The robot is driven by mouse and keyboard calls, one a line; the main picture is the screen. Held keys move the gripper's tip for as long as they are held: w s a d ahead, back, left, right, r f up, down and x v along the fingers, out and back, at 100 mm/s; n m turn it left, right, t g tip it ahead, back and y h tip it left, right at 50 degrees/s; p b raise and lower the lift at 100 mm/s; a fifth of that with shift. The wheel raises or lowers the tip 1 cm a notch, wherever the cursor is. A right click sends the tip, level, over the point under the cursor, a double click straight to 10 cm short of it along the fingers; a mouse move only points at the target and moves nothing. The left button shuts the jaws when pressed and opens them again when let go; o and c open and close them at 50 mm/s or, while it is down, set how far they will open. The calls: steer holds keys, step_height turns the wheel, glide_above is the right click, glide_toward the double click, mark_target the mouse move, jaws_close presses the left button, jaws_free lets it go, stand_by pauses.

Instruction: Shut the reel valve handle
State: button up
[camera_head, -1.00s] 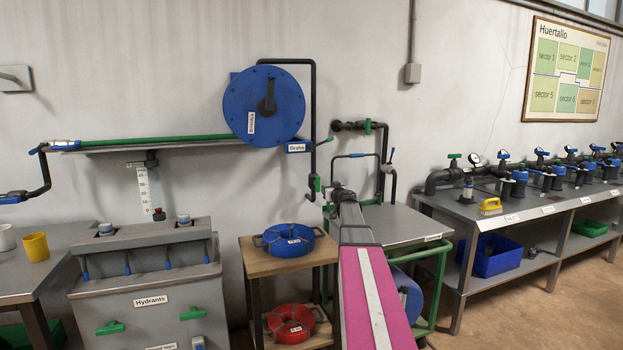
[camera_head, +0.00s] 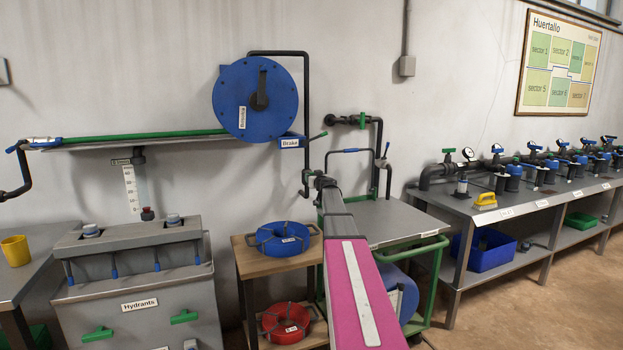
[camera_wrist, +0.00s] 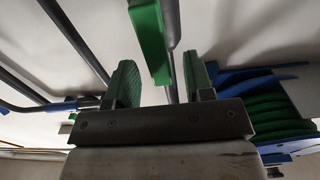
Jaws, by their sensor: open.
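The reel valve handle is a green lever (camera_wrist: 149,42) in the wrist view. It hangs in from the top edge beside a dark pipe, its lower end in line with the gap between my fingers. My gripper (camera_wrist: 160,82) is open, a green-padded finger on each side of that gap. Whether a pad touches the handle, I cannot tell. In the head view my gripper (camera_head: 313,180) is small, at the lower end of the dark pipe (camera_head: 306,120) from the blue reel (camera_head: 255,100). The handle is not clear there, as my arm and gripper crowd that spot.
A lever with a green tip (camera_head: 320,135) sticks out beside the Brake label (camera_head: 290,142). More dark pipes (camera_head: 377,150) stand just right of my gripper. Below are a grey-topped cart (camera_head: 400,225) and a wooden stand (camera_head: 250,256) with a blue coil (camera_head: 284,238).

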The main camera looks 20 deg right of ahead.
steer(key=shift+w, duration=1)
jaws_close()
